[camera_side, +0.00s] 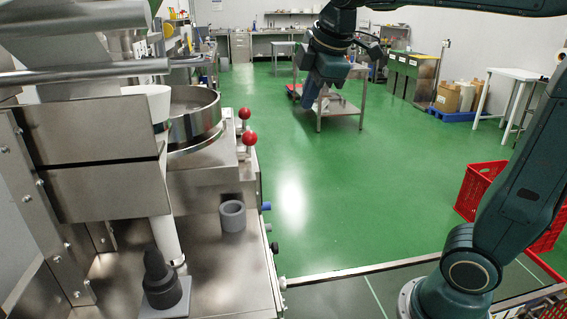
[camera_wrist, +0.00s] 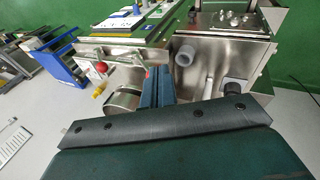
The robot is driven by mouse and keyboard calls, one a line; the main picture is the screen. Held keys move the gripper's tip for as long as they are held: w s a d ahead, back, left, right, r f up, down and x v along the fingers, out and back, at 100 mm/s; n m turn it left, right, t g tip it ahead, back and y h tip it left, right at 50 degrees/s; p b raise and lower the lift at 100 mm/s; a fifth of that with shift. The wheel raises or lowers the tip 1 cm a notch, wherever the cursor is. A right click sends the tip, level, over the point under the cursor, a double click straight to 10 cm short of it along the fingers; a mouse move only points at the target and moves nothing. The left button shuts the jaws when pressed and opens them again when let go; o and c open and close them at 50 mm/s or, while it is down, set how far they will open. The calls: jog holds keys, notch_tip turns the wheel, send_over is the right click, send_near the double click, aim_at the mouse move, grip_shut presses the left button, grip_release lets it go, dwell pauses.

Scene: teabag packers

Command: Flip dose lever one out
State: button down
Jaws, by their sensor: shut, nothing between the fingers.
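Two dose levers with red ball knobs stand on the side of the steel machine: a farther one (camera_side: 244,113) and a nearer one (camera_side: 250,138). I cannot tell which is lever one. In the wrist view one red knob (camera_wrist: 101,67) shows clearly, left of my fingers; a small bit of red beside the fingertips may be the other. My gripper (camera_side: 307,103) is shut and empty, pointing down. It hangs in the air to the right of the levers in the side view, apart from them. It also shows in the wrist view (camera_wrist: 157,72).
A grey ring-shaped cup (camera_side: 233,216) and a dark cone-shaped part (camera_side: 160,278) stand on the machine's steel deck. A round steel bowl (camera_side: 194,118) sits left of the levers. A steel cart (camera_side: 342,110) and red crates (camera_side: 480,185) stand on open green floor.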

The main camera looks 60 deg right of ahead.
jog(key=w+d+r+n, duration=0.1)
jog(key=w+d+n, duration=0.2)
jog(key=w+n, duration=0.65)
jog(key=n+g, duration=0.1)
jog(key=n, duration=0.4)
send_near(244, 116)
jog(key=shift+s+a+r, duration=0.15)
jog(key=shift+s+a, duration=0.2)
jog(key=shift+a, duration=0.5)
jog(key=shift+d+x, duration=0.15)
jog(key=shift+x, duration=2.35)
jog(key=shift+d+x, duration=0.1)
jog(key=shift+x, duration=2.4)
jog(key=shift+s+r, duration=0.1)
jog(key=shift+w+d+r, duration=0.5)
jog(key=shift+r, duration=0.3)
jog(key=shift+w+d+r, duration=0.45)
jog(key=shift+d+r, duration=0.05)
jog(key=shift+r, duration=0.4)
